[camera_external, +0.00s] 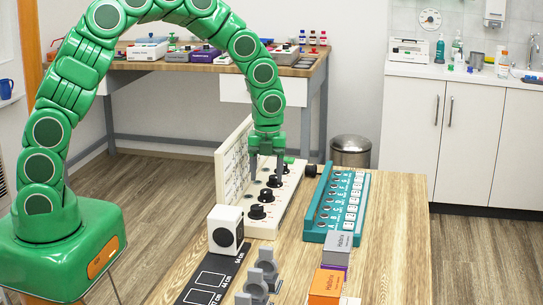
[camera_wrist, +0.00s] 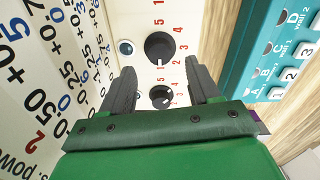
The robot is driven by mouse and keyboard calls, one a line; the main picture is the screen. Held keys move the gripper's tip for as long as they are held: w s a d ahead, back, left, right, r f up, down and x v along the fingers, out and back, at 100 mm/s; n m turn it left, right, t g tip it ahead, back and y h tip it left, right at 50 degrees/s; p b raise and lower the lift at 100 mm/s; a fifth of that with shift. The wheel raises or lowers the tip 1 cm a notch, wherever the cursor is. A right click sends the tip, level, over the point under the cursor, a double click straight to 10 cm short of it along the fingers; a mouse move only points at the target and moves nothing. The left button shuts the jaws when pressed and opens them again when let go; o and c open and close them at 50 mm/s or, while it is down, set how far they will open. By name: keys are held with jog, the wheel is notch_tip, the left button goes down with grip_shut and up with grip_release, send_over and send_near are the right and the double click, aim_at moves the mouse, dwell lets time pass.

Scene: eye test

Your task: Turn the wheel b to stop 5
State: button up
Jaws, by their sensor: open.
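A cream panel (camera_external: 262,230) on the wooden table carries a row of black wheels, including a front one (camera_external: 256,212), a middle one (camera_external: 266,196) and a farther one (camera_external: 274,181). I cannot read which is wheel b. My gripper (camera_external: 266,155) points down over the far part of the panel, open. In the wrist view its dark fingers (camera_wrist: 162,90) stand on either side of a small black wheel (camera_wrist: 161,97), with gaps showing; its height above the wheel is unclear. Red numbers surround this wheel. A larger black wheel (camera_wrist: 159,47) lies beyond, its white mark toward the gripper.
A white printed board (camera_external: 234,165) stands upright along the panel's left side. A teal rack (camera_external: 337,205) with labelled white keys lies to the right. A white box (camera_external: 226,230), grey holders (camera_external: 262,275) and an orange box (camera_external: 326,285) stand nearer. The table's right side is bare.

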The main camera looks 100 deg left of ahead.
aim_at(267, 191)
jog(key=shift+f, duration=2.35)
jog(key=c, duration=1)
jog(key=shift+c, duration=0.2)
jog(key=n, duration=0.3)
jog(key=shift+n, duration=2.4)
jog(key=shift+w, duration=0.1)
